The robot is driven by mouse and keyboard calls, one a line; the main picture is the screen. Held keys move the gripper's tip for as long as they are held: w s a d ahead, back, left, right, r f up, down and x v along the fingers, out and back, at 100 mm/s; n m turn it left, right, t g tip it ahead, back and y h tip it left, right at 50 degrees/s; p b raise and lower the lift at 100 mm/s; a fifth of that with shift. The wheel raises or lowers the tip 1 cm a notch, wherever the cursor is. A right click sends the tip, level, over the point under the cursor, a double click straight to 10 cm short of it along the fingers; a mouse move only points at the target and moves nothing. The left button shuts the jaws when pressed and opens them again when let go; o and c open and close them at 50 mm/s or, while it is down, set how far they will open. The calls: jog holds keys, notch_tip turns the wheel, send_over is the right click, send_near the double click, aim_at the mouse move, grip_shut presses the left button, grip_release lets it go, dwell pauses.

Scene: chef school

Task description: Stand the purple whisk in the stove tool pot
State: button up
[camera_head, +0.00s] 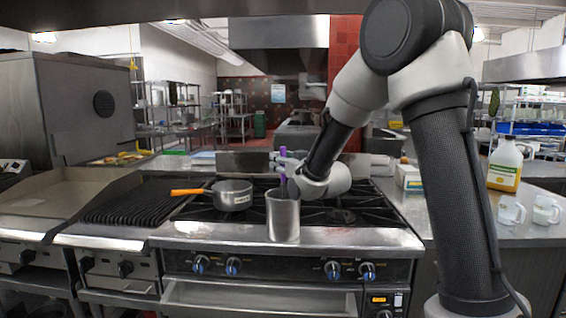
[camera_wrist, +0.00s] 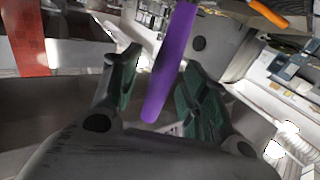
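The purple whisk (camera_head: 283,158) stands roughly upright with its lower end down in the metal tool pot (camera_head: 284,220), at the front of the stove. Its head inside the pot is mostly hidden by the wall. My gripper (camera_head: 284,172) is at the whisk's upper part, just above the pot's rim. In the wrist view, the purple handle (camera_wrist: 172,62) lies between the two green-padded fingers of my gripper (camera_wrist: 158,88). The fingers are spread, with a clear gap on the handle's left side; on the right side the handle is close to the finger.
A saucepan (camera_head: 232,196) with an orange handle sits on the burners left of the pot. A griddle (camera_head: 60,192) is farther left. On the right counter are a jug (camera_head: 504,168), a white box (camera_head: 409,178) and two mugs (camera_head: 511,211).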

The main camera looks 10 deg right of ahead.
jog(key=v, duration=1.2)
jog(key=s+d+f+g+h, duration=0.2)
jog(key=s+f+g, duration=0.2)
jog(key=f, duration=0.3)
jog(key=s+d+f+g+h, duration=0.1)
jog(key=s+d+f+g, duration=0.1)
jog(key=s+f+g, duration=0.4)
jog(key=s+d+r+m+g, duration=0.1)
jog(key=s+d+r, duration=0.1)
jog(key=s, duration=0.5)
jog(key=s+d+r+m+g+h, duration=0.1)
jog(key=s+d+r, duration=0.2)
jog(key=s, duration=0.5)
jog(key=s+d+r+m+g+h, duration=0.1)
jog(key=s+d+r, duration=0.1)
jog(key=s, duration=0.5)
jog(key=shift+s+d+r, duration=0.3)
